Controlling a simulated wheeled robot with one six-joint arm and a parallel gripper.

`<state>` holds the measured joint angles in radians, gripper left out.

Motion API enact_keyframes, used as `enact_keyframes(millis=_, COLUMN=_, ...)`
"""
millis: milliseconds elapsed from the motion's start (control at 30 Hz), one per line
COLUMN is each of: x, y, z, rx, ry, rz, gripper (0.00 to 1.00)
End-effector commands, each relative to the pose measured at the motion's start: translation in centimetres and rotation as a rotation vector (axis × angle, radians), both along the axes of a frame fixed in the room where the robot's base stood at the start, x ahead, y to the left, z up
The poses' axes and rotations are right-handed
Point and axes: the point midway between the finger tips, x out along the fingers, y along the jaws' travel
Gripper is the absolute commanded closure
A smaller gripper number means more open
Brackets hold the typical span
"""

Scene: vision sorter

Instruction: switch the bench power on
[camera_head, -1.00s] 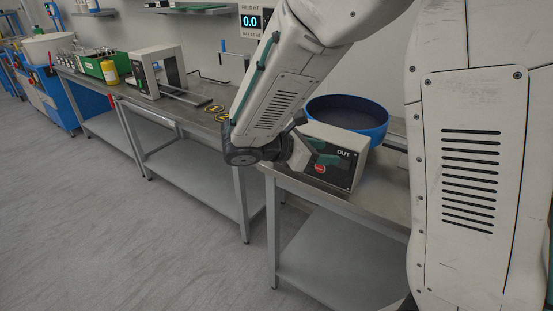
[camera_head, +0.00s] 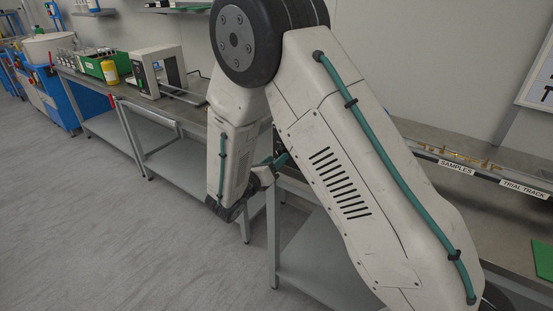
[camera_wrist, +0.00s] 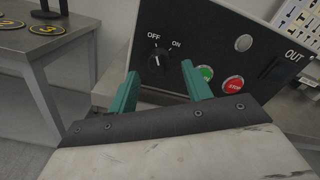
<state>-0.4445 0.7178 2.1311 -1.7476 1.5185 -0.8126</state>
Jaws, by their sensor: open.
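In the wrist view a dark control panel (camera_wrist: 225,45) on a box carries a black rotary knob (camera_wrist: 158,61) with OFF at its upper left and ON at its upper right. The knob's white mark is small; I cannot tell for certain which label it points to. A green button (camera_wrist: 205,74) and a red stop button (camera_wrist: 233,84) are to the right of the knob. My gripper (camera_wrist: 160,70) is open, its teal fingers apart on either side of the knob in the picture, with no clear contact. In the head view my arm hides the panel; part of my gripper (camera_head: 275,163) shows.
Numbered yellow-black discs (camera_wrist: 43,28) lie on the neighbouring bench (camera_wrist: 70,45), across a gap. In the head view a white frame-shaped machine (camera_head: 157,72) and a green bin (camera_head: 100,66) stand at left. The samples strip (camera_head: 456,166) lies at right. The floor is clear.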

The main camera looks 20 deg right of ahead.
Motion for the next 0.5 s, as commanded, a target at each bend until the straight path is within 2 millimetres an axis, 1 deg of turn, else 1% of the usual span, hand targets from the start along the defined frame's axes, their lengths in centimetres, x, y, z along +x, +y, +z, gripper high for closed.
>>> enact_keyframes(millis=33, x=0.36, y=-0.62, z=0.00, rx=0.000, ry=0.000, rz=-0.002, gripper=0.51)
enact_keyframes(millis=200, x=0.97, y=-1.47, z=-0.01, rx=0.001, ry=0.001, rz=-0.002, gripper=0.51)
enact_keyframes(millis=433, x=1.05, y=-1.49, z=0.01, rx=0.001, ry=0.000, rz=-0.001, gripper=0.51)
enact_keyframes(millis=467, x=1.04, y=-1.48, z=0.01, rx=0.001, ry=0.000, rz=-0.001, gripper=0.53)
enact_keyframes(millis=500, x=1.03, y=-1.47, z=0.01, rx=0.001, ry=0.000, rz=-0.001, gripper=0.65)
